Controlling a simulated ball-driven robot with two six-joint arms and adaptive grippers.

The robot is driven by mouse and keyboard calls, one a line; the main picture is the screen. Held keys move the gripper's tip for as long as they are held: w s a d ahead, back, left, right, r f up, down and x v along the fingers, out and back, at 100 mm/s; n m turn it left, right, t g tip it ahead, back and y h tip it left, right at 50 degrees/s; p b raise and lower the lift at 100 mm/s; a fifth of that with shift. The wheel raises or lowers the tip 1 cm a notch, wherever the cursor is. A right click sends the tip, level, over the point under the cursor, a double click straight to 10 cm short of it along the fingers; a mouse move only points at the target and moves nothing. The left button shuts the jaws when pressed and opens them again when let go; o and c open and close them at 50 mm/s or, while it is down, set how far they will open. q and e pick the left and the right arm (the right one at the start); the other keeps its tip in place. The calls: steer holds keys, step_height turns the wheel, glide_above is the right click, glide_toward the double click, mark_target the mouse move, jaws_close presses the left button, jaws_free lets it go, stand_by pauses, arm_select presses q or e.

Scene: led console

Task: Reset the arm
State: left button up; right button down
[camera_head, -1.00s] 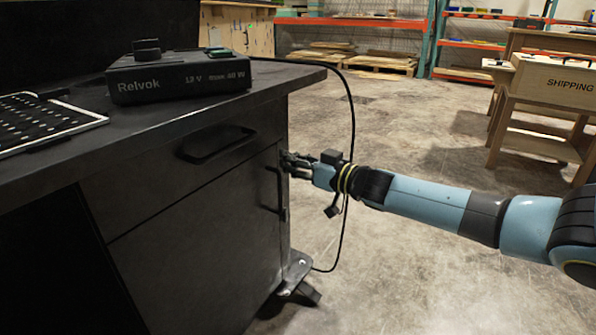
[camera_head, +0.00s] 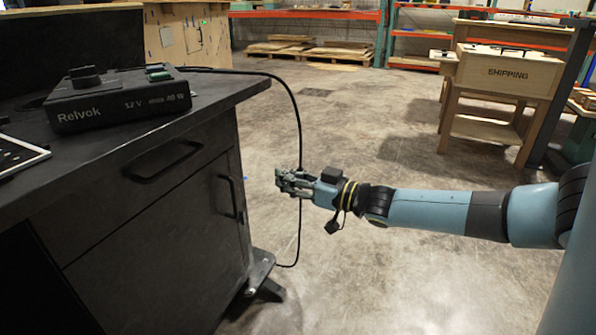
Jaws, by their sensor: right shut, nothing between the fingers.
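My right gripper (camera_head: 281,181) is at the middle of the head view, its arm coming in from the right. It is shut and empty, held in the air to the right of the black desk's cabinet. A visible gap separates it from the cabinet door's vertical handle (camera_head: 231,198). The cabinet door (camera_head: 160,245) and the drawer above it, with its bar handle (camera_head: 165,162), look shut. My left gripper does not show in the view.
A black Relvok power box (camera_head: 120,100) sits on the desk top (camera_head: 60,148). Its black cable (camera_head: 299,125) hangs behind my right gripper. A desk foot (camera_head: 262,268) sticks out below. A SHIPPING box (camera_head: 508,73) stands on a wooden bench at right. The floor between is open.

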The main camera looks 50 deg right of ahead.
steer(key=s+a+f+m+g+h, duration=0.2)
steer(key=s+a+f+g, duration=0.45)
steer(key=s+f, duration=0.65)
steer(key=s+a+f+m+g+h, duration=0.25)
steer(key=s+a+f+g, duration=0.45)
steer(key=s+f, duration=0.55)
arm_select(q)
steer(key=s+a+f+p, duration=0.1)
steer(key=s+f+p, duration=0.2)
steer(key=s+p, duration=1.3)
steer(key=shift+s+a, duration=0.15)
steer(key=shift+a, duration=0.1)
arm_select(e)
steer(key=s+n+g, duration=0.2)
steer(key=s+g, duration=0.1)
steer(key=s, duration=2.1)
steer(key=shift+s+a+r+g, duration=0.2)
steer(key=shift+s+a+g, duration=0.05)
steer(key=shift+s+g, duration=0.1)
steer(key=shift+h, duration=0.25)
